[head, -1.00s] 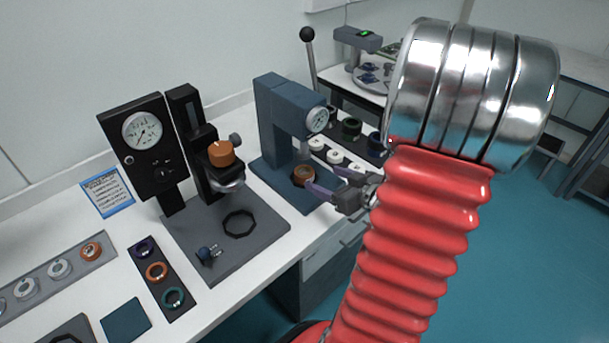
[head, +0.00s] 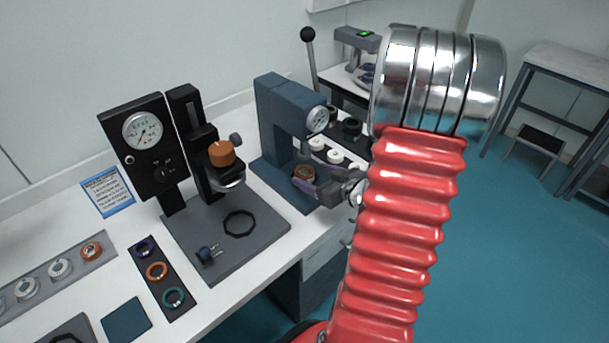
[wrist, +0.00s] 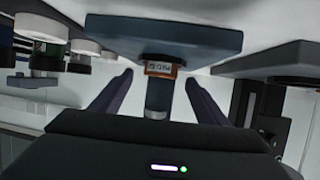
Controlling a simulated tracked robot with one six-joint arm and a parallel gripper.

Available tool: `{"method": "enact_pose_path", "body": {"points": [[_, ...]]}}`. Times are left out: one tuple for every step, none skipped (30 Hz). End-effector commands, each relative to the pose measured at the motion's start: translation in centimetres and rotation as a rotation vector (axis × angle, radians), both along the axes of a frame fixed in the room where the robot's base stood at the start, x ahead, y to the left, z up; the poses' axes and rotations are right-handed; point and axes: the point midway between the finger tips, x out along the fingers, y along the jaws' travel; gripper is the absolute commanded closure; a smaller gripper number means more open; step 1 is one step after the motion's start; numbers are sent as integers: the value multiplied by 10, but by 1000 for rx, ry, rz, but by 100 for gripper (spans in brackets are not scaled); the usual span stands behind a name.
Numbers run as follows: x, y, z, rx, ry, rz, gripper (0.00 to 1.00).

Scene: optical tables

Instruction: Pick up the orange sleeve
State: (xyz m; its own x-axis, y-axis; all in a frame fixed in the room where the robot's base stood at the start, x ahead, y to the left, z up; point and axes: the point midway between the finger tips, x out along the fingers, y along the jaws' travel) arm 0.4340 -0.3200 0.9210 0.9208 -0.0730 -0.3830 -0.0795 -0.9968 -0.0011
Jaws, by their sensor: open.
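An orange-brown sleeve (head: 303,172) sits on the base of the blue press, below its ram. In the wrist view it shows as a small orange band with a pale label (wrist: 161,69), against the blue base plate and in line with the ram. My gripper (head: 317,184) is open and reaches in from the right at the sleeve's height. In the wrist view the sleeve appears centred between the two purple fingers (wrist: 160,80), apart from both. I cannot tell whether the fingertips reach past it.
The blue press (head: 287,100) has a dial and a long lever. A black gauge stand (head: 187,130) with an orange knob (head: 221,153) is to its left. A dark tray with coloured rings (head: 162,298) lies front left. White and dark rings (head: 333,156) stand behind my gripper.

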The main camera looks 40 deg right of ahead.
Motion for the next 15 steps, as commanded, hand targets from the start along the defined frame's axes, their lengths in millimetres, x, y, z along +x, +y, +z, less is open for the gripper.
{"method": "enact_pose_path", "body": {"points": [[7,1,-4,1,1,4,32],[10,1,-5,0,1,3,32],[15,1,-7,0,0,4,32],[18,1,-9,0,0,4,32],[21,0,-10,0,0,3,32],[24,-1,-11,-1,-1,1,32],[25,-1,-11,-1,-1,1,32],[27,-1,-12,-1,0,1,32],[28,-1,-12,-1,0,1,32],[28,-1,-12,-1,0,1,32],[28,-1,-12,-1,0,1,32],[28,-1,-12,-1,0,0,32],[28,-1,-12,-1,0,0,32],[28,-1,-12,-1,0,0,32],[28,-1,-12,-1,0,0,32]]}}
